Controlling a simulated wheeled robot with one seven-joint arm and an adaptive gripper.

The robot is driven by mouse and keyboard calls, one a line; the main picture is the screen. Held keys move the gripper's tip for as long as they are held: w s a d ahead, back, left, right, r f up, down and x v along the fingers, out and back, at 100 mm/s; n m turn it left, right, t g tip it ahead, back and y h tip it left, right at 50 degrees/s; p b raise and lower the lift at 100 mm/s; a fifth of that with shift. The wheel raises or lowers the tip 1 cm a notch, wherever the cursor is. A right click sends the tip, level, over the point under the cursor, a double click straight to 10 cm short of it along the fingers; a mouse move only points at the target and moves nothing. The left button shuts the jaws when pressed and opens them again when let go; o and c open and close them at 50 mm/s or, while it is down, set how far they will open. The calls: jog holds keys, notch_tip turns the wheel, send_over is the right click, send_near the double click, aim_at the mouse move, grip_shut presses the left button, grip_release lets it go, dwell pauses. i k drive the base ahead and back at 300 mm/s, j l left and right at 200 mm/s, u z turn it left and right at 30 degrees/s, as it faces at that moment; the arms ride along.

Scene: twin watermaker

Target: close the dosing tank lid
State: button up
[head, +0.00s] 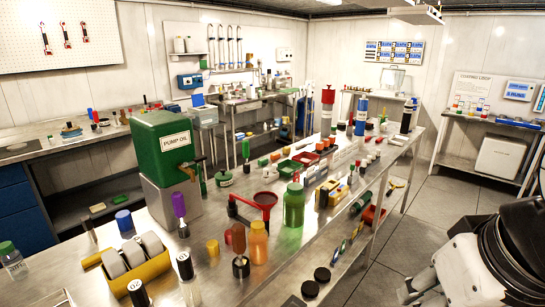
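I cannot pick out the dosing tank or its lid for sure. A pale, clear-looking box (393,80) stands on the back bench near the far wall and may be the tank. It is too small to tell whether its lid is open or shut. Parts of my own arm, black and white, fill the lower right corner.
A side bench (490,123) stands at the right wall.

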aim_at(198, 100)
jog(key=i+l+z, duration=0.25)
jog(key=z, duration=0.2)
jog(key=i+l+z, duration=0.1)
jog(key=i+z, duration=0.8)
jog(key=i, duration=5.55)
jog(key=i+u, duration=0.25)
jog(key=i, duration=0.2)
jog(key=i+l+u, duration=0.2)
jog(key=i, duration=0.25)
jog(key=i+l+u, duration=0.1)
jog(key=i+u, duration=0.15)
jog(key=i, duration=0.25)
jog(key=i+l+u, duration=0.25)
jog(key=i+j+u, duration=0.2)
jog(key=i+u, duration=0.95)
jog(key=i+l+u, duration=0.35)
jog(key=i, duration=0.15)
jog(key=i+l+u, duration=0.15)
jog(key=i+u, duration=0.15)
jog(key=i, duration=1.55)
jog(key=i+j+u, duration=0.2)
jog(key=i+u, duration=0.8)
jog(key=i+l+u, duration=0.25)
jog(key=i+u, duration=0.25)
jog(key=i, duration=0.1)
